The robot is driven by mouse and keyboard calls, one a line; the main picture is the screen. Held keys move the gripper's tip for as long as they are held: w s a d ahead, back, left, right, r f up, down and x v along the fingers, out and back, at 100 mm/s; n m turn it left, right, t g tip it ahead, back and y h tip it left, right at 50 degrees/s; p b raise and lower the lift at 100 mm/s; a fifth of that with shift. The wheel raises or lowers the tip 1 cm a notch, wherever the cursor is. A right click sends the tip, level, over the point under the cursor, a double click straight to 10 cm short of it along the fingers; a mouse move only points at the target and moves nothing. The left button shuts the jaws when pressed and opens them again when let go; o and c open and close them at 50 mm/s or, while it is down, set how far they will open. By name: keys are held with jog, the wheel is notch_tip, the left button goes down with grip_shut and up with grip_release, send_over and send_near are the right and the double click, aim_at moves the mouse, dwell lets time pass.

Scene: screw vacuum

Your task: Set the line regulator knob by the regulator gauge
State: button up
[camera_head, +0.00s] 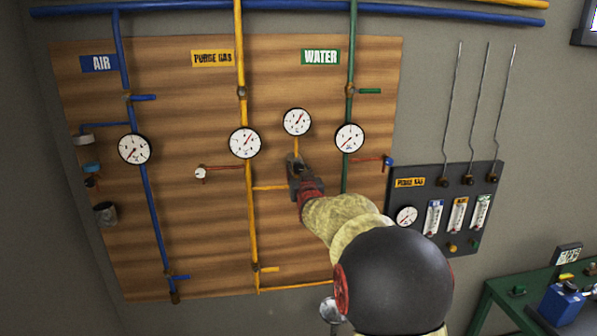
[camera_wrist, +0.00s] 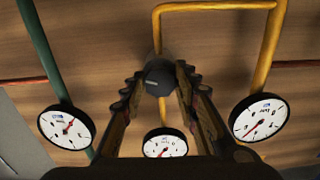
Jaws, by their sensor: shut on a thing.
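The line regulator knob (camera_wrist: 160,72) is a dark, round knob on the yellow pipework. In the wrist view it sits between the tips of my gripper (camera_wrist: 159,85), which is shut on it. In the head view my gripper (camera_head: 299,173) covers most of the knob. The regulator gauge (camera_head: 297,122) is a round white dial just above the gripper in the head view. It also shows below the knob in the wrist view (camera_wrist: 165,143), partly cut off by my gripper body. Its red needle is visible, but the scale is too small to read.
The purge gas gauge (camera_head: 245,142) and the water gauge (camera_head: 349,138) flank the gripper closely on the wooden board (camera_head: 190,110). A dark flowmeter panel (camera_head: 408,246) is at right, above a green bench (camera_head: 503,296).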

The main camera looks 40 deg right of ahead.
jog(key=c, duration=0.5)
jog(key=shift+o, duration=0.2)
jog(key=shift+f+n+b, duration=0.1)
jog(key=shift+n+b, duration=0.2)
jog(key=shift+b, duration=0.6)
jog(key=shift+f+n+b, duration=0.1)
jog(key=shift+n+b, duration=0.4)
jog(key=shift+b, duration=0.6)
jog(key=shift+r+n+b, duration=0.2)
jog(key=shift+n+b, duration=0.3)
jog(key=shift+b, duration=0.25)
jog(key=o, duration=1.1)
jog(key=shift+o, duration=0.3)
